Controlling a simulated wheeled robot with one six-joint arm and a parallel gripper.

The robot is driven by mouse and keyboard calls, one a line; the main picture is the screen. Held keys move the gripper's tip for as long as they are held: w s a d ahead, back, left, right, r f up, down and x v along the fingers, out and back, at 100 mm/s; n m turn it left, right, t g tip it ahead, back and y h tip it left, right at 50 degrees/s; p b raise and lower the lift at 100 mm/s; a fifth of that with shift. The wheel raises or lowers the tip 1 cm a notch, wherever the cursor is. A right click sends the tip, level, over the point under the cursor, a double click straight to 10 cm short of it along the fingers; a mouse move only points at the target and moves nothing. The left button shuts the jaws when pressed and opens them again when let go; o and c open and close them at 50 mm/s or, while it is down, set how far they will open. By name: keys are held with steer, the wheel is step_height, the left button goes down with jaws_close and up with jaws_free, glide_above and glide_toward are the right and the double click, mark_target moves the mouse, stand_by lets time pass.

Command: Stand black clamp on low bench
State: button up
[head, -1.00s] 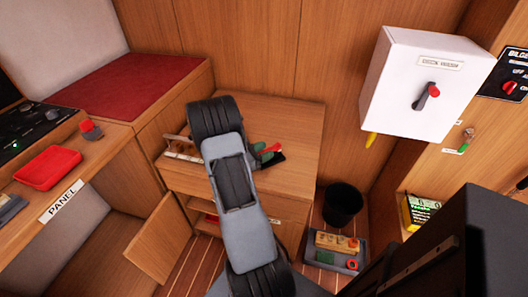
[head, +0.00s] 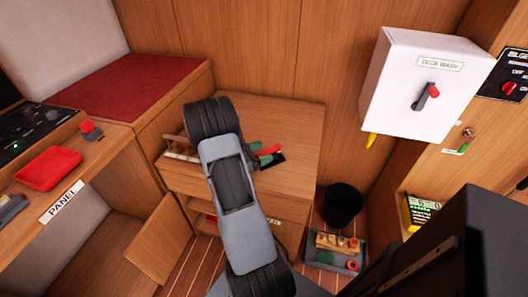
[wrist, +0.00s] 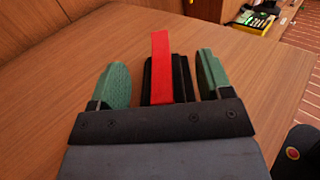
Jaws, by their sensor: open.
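The black clamp (wrist: 181,78) with a red bar (wrist: 160,65) shows in the wrist view between the two green fingers of my gripper (wrist: 162,82). Visible gaps separate the fingers from the clamp, so the gripper is open around it. In the head view the clamp's red bar (head: 270,150) and black part show at the tip of my gripper (head: 257,150), over the wooden top of the low bench (head: 295,125). My arm and the gripper body hide part of the clamp. I cannot tell whether its base touches the wood.
A wooden rack (head: 178,147) stands at the bench's left. An open door (head: 158,240) sticks out in front. A black bin (head: 342,204) and a grey tray (head: 322,262) with small items are on the floor at right. The bench's back right is clear.

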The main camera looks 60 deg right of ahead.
steer(key=v, duration=1)
steer(key=shift+w+a, duration=0.2)
steer(key=shift+a, duration=0.15)
steer(key=shift+a+r+m, duration=0.3)
steer(key=s+a+r+m+t+y, duration=0.1)
steer(key=a+r+m+t+y, duration=0.2)
steer(key=a, duration=0.5)
steer(key=s+a+r+m+t+y, duration=0.1)
steer(key=a+r+m+t+y, duration=0.3)
steer(key=a+y, duration=0.3)
steer(key=s+a+r+m+t+y, duration=0.2)
steer(key=a+r+m+t+y, duration=0.1)
steer(key=a, duration=0.8)
steer(key=m+t+y, duration=0.1)
steer(key=m+y, duration=0.1)
steer(key=y, duration=0.1)
steer(key=shift+a, duration=0.25)
steer(key=shift+s+r, duration=0.15)
steer(key=shift+r, duration=0.05)
